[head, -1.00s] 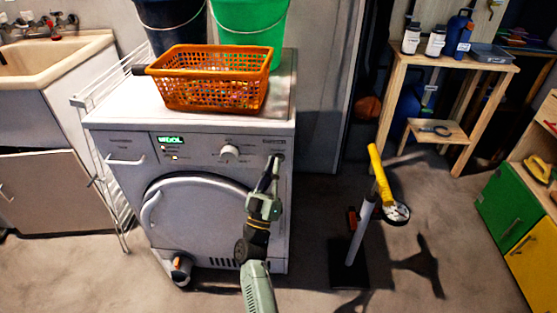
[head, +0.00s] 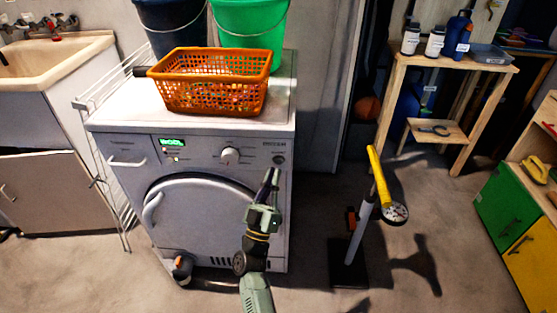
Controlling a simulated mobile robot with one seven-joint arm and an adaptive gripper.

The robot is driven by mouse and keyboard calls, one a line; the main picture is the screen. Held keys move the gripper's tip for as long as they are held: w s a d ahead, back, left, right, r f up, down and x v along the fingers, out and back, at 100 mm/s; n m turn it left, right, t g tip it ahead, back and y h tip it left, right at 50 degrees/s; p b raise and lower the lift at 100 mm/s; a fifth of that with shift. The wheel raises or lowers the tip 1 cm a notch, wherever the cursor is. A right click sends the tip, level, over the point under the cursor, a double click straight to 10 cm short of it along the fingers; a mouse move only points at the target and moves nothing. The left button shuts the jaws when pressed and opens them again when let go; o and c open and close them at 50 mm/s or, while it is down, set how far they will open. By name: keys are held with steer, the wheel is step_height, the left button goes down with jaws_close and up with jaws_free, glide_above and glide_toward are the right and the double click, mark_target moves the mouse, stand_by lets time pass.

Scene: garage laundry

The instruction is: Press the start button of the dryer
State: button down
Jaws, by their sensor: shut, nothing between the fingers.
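The white dryer (head: 135,185) stands left of centre, with its round door facing me. Its control panel has a lit green display (head: 171,142), a round knob (head: 230,155) and a small round button (head: 278,160) at the right end. My gripper (head: 271,174) is shut and empty, in front of the panel's right side. Its fingertips point up and sit just below the small button in the picture. They look apart from it, and the button is in plain view. The depth gap between fingertips and panel is hard to tell.
An orange basket (head: 210,82), a dark bucket (head: 172,25) and a green bucket (head: 250,35) stand on the dryer. A drying rack (head: 108,185) and sink (head: 60,65) are at left. A yellow-topped stand (head: 355,235) is on the floor at right.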

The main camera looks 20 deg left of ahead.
steer(key=shift+s+d+p, duration=0.25)
steer(key=shift+s, duration=0.55)
steer(key=shift+s+d+p, duration=0.2)
steer(key=shift+s+p, duration=0.05)
steer(key=shift+s, duration=0.55)
